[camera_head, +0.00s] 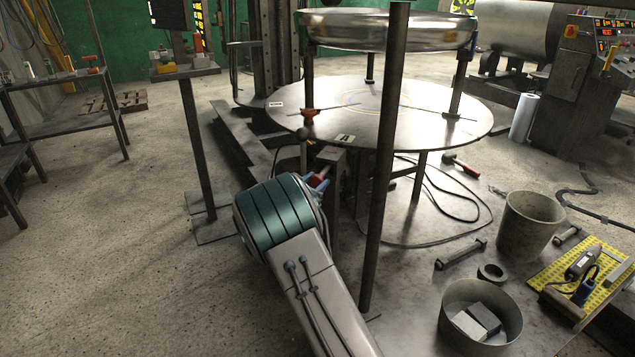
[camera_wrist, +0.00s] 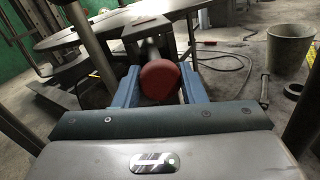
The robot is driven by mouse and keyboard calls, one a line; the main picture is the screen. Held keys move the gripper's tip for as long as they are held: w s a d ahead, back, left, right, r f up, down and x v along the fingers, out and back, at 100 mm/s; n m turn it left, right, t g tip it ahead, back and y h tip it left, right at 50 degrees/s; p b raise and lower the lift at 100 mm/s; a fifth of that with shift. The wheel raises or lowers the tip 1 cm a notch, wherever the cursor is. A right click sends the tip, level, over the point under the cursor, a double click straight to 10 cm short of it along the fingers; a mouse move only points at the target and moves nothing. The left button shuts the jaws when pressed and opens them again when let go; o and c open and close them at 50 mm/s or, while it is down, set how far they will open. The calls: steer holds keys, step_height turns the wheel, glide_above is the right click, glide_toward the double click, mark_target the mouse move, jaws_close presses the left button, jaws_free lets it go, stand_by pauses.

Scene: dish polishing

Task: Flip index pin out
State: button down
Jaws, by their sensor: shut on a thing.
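The index pin's red round knob (camera_wrist: 158,80) sits between the two blue fingers of my gripper (camera_wrist: 160,88) in the wrist view. My gripper is shut on it. A grey shaft (camera_wrist: 150,48) runs from behind the knob toward a dark block under the turntable's edge. In the head view my gripper (camera_head: 319,183) is partly hidden by my arm, and a little red shows at its blue fingers. The round metal turntable (camera_head: 440,125) carries a label A at its near edge. A shiny dish (camera_head: 390,32) is held above it.
A dark upright post (camera_head: 385,170) stands just right of my arm. A bucket (camera_head: 528,225), a round bin (camera_head: 480,315) with blocks and a yellow mat (camera_head: 600,262) lie to the right. Cables and a hammer (camera_head: 461,166) lie on the floor. The left floor is mostly clear.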

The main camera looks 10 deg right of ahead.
steer(key=c, duration=0.9)
jaws_free()
steer(key=shift+s+a, duration=0.1)
steer(key=shift+s, duration=0.05)
steer(key=p+v, duration=0.1)
steer(key=v, duration=1.2)
steer(key=shift+s+a+p, duration=0.25)
steer(key=shift+s+p, duration=0.05)
steer(key=shift+p, duration=0.05)
steer(key=s+d+r+m+g+y+p, duration=0.2)
steer(key=s+d+r+m+g+p, duration=0.85)
steer(key=s+d, duration=0.55)
steer(key=s+a+r+m+y+p, duration=0.1)
steer(key=s+r+m+y+p, duration=0.2)
steer(key=s+r+m, duration=0.1)
steer(key=s+a+r+m+y+p, duration=0.2)
steer(key=s+r+m, duration=0.3)
steer(key=s, duration=0.4)
steer(key=s+a+r+m+y+p, duration=0.2)
steer(key=s+r+m+y+p, duration=0.2)
steer(key=s+r+m, duration=0.1)
steer(key=shift+s+r+m+g+y+p, duration=0.2)
steer(key=shift+s+m+g+y+p, duration=0.15)
steer(key=shift+s+m, duration=0.55)
